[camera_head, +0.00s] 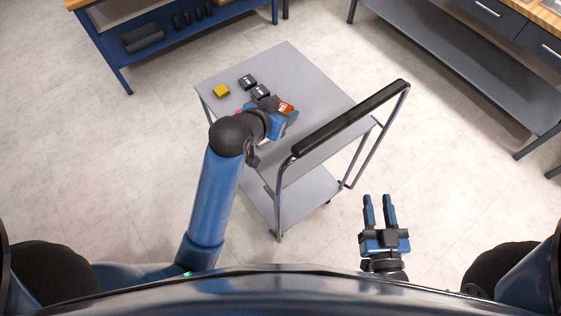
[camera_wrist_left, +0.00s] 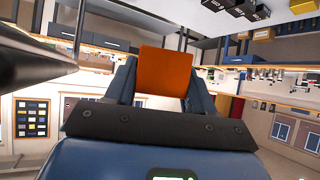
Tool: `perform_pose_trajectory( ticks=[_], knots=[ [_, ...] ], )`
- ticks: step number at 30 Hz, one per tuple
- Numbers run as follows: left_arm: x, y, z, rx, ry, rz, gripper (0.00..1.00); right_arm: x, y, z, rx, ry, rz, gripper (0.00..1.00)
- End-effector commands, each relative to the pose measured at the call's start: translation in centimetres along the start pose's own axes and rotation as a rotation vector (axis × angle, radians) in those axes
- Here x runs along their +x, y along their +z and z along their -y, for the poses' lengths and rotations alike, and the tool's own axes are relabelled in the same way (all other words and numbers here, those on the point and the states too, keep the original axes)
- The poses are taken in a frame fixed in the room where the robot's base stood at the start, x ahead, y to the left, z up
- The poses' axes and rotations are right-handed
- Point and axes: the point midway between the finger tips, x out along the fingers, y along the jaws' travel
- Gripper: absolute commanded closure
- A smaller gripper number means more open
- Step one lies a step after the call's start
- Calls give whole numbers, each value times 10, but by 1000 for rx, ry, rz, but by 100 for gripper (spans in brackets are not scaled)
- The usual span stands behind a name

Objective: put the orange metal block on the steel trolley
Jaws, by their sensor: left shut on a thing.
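The orange metal block (camera_head: 286,107) is held in my left gripper (camera_head: 287,113), over the top of the grey steel trolley (camera_head: 289,69). In the left wrist view the orange block (camera_wrist_left: 163,70) sits between the two fingers of my left gripper (camera_wrist_left: 162,88), which are shut on it. The height of the block above the trolley top is hard to tell. My left arm hides part of the trolley top. My right gripper (camera_head: 378,210) is empty, its fingers apart, over the floor to the right of the trolley.
A pink thing (camera_head: 239,112) is partly hidden by my arm. The trolley's black handle (camera_head: 352,117) rises at right. The far part of its top is clear.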

Motion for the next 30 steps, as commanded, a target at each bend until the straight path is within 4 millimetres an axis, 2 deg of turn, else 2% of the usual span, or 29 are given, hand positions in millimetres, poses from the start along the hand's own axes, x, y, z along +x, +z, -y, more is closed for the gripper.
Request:
perform_pose_trajectory(
  ticks=[1, 8, 21, 25, 30],
  knots=[
    [5, 8, 0, 0, 0, 0, 85, 0, 7, 0, 0, 0, 0, 64],
    [21, 32, 0, 0, 0, 5, 85, 0, 7, 0, 0, 0, 0, 64],
    [78, 115, 0, -1, 0, 4, 85, 0, 2, 0, 0, 0, 0, 64],
    [90, 132, 0, 0, 0, 3, 85, 0, 1, 0, 0, 0, 0, 64],
    [97, 142, 0, 0, 0, -1, 85, 0, 1, 0, 0, 0, 0, 64]
  ],
)
